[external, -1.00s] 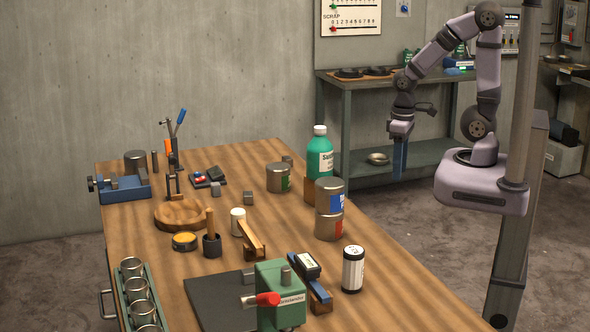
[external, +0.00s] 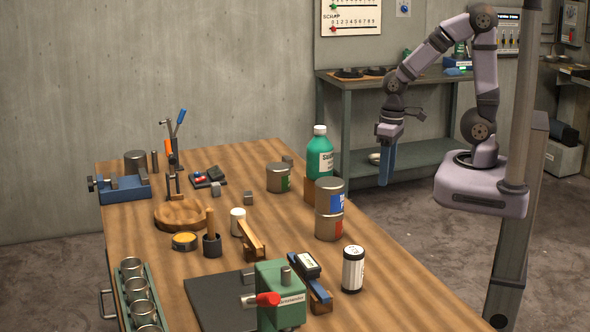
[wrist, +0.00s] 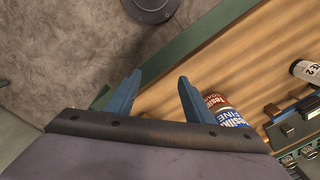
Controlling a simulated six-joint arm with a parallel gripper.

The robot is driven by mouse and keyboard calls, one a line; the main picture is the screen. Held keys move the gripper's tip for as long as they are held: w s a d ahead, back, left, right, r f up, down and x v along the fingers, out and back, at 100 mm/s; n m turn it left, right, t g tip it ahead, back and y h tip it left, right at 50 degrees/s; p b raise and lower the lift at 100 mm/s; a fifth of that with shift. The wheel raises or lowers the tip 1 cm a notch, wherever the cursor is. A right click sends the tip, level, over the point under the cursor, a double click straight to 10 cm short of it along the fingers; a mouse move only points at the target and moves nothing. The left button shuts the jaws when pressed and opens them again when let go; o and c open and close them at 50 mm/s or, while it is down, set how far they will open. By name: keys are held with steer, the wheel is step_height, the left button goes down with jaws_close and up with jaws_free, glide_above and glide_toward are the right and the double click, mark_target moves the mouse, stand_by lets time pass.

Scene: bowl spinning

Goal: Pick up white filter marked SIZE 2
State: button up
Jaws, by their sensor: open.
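The white filter (external: 353,271) stands upright near the right edge of the wooden table, with black bands at its top and bottom. In the wrist view it shows at the far right (wrist: 304,71), with lettering ending in "E-2" partly readable. My gripper (external: 385,184) is beyond the table's right edge, apart from the filter and higher up. Its blue fingers (wrist: 158,76) are apart and empty in the wrist view, over the table's edge and the floor.
Two stacked tins (external: 329,208) and a green bottle (external: 320,155) stand along the table's right side, between my gripper and other items. A dark block with a label (external: 306,265) and a green machine (external: 281,295) sit left of the filter. The front right tabletop is clear.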

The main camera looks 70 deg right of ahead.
mark_target(356, 260)
steer(key=w+a+f+n+t+y+b, duration=0.1)
steer(key=a+n+t+y+b, duration=0.2)
steer(key=a, duration=1.6)
steer(key=w+a+f+n+t+y+b, duration=0.15)
steer(key=a+y+b, duration=0.25)
steer(key=a, duration=1.4)
steer(key=s+a+r+n+t+y, duration=0.2)
steer(key=s+a+n+t+y, duration=0.1)
steer(key=s+a+n, duration=0.15)
steer(key=s+d+f+p, duration=0.1)
steer(key=d+f+n+p, duration=0.1)
steer(key=f, duration=0.1)
steer(key=s+d+f+n+p, duration=0.1)
steer(key=shift+s+d+f+g+y, duration=0.2)
steer(key=shift+s+f+g+y, duration=0.05)
steer(key=shift+s+y, duration=0.15)
steer(key=shift+s+d+f+n+p, duration=0.1)
steer(key=shift+d+f+n+p, duration=0.2)
steer(key=shift+n, duration=0.1)
steer(key=shift+p+x, duration=0.35)
steer(key=shift+x, duration=0.8)
